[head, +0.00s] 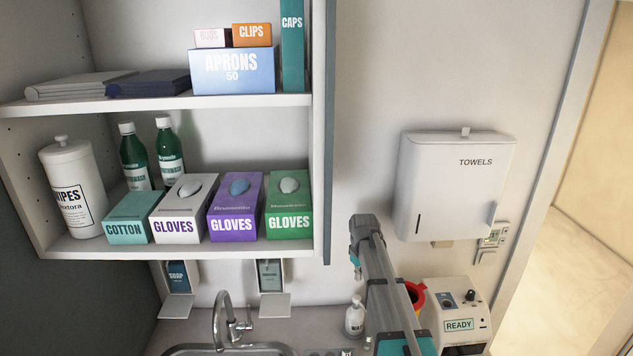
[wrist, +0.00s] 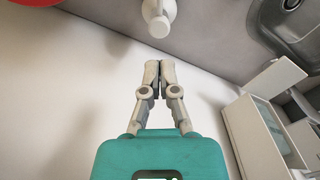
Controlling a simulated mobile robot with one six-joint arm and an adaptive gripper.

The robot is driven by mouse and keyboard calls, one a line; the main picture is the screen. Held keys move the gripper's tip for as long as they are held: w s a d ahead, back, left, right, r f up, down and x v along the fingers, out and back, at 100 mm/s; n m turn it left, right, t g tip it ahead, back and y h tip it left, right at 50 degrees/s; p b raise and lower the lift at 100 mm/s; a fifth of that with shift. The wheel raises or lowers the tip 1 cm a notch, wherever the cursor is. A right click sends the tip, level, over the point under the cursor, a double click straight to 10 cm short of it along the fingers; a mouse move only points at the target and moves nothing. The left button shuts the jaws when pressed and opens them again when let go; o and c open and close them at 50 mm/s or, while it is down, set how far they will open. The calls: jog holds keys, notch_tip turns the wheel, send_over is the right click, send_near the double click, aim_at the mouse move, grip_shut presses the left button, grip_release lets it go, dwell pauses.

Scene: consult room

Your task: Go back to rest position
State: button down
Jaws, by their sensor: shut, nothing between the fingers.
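My gripper (wrist: 159,70) shows in the wrist view with its two grey fingers together and nothing between them. Its teal body fills the bottom of that view. The fingertips point toward a white bottle (wrist: 158,20) and appear apart from it. In the head view my arm (head: 390,295) rises from the bottom edge, in front of the wall and left of the towel dispenser. My gripper's fingers cannot be made out in the head view.
A white pump bottle (head: 355,317) and a device marked READY (head: 458,325) flank my arm. A sink with a tap (head: 228,325) is left. A stocked shelf unit (head: 180,252) and a towel dispenser (head: 455,190) hang above. Bare wall lies between them.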

jog(key=s+f+m+b, duration=0.3)
jog(key=s+f+b, duration=0.4)
jog(key=s, duration=0.5)
jog(key=s+f+m+b, duration=0.3)
jog(key=s+f+b, duration=0.5)
jog(key=s, duration=0.4)
jog(key=shift+a+f, duration=0.3)
dwell(0.5)
